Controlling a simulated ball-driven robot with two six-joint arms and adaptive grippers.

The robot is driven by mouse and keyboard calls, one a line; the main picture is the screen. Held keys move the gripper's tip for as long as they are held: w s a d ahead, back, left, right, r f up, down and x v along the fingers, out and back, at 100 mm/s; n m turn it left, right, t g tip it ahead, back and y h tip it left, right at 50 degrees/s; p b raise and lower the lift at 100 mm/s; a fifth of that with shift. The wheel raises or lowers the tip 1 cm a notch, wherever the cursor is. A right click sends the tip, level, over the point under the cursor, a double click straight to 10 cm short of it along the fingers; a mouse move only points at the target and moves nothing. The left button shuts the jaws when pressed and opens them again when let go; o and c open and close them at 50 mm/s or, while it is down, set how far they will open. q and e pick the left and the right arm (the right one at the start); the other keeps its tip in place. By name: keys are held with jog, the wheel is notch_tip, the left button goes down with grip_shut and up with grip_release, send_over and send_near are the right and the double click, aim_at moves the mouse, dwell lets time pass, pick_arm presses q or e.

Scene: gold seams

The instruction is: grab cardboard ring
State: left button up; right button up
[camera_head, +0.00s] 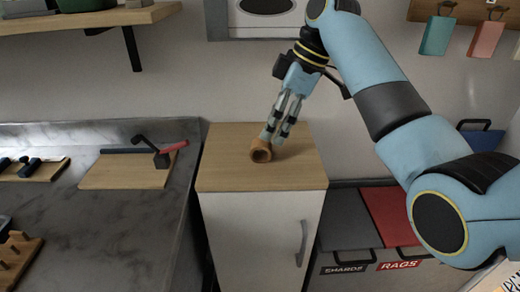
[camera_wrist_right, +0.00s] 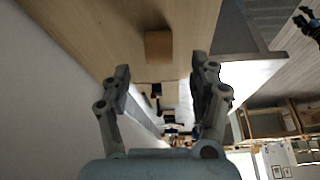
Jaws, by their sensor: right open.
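The cardboard ring (camera_head: 257,147) is a short brown tube. It lies on its side on the wooden top (camera_head: 225,172) of a white cabinet, its open end facing my head camera. My right gripper (camera_head: 271,136) comes down from above with its fingertips just behind the ring; I cannot tell whether they touch it. In the right wrist view my right gripper (camera_wrist_right: 163,75) is open with nothing between its fingers. The ring shows there as a brown square (camera_wrist_right: 158,46) ahead of the fingertips, between their lines. My left gripper is not in view.
A marble counter (camera_head: 140,230) with a wooden board (camera_head: 125,172) and tools stands to the left. Grey and red bins (camera_head: 395,216) sit lower at the right. A shelf (camera_head: 90,19) hangs at upper left. The cabinet top around the ring is clear.

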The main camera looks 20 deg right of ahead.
aim_at(266, 143)
jog(key=shift+w+a+f, duration=0.1)
jog(key=shift+a+f, duration=0.05)
jog(key=shift+f, duration=0.25)
jog(key=x, duration=0.5)
jog(key=shift+c, duration=1.6)
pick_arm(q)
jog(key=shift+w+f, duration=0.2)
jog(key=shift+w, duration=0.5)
pick_arm(e)
jog(key=c, duration=0.6)
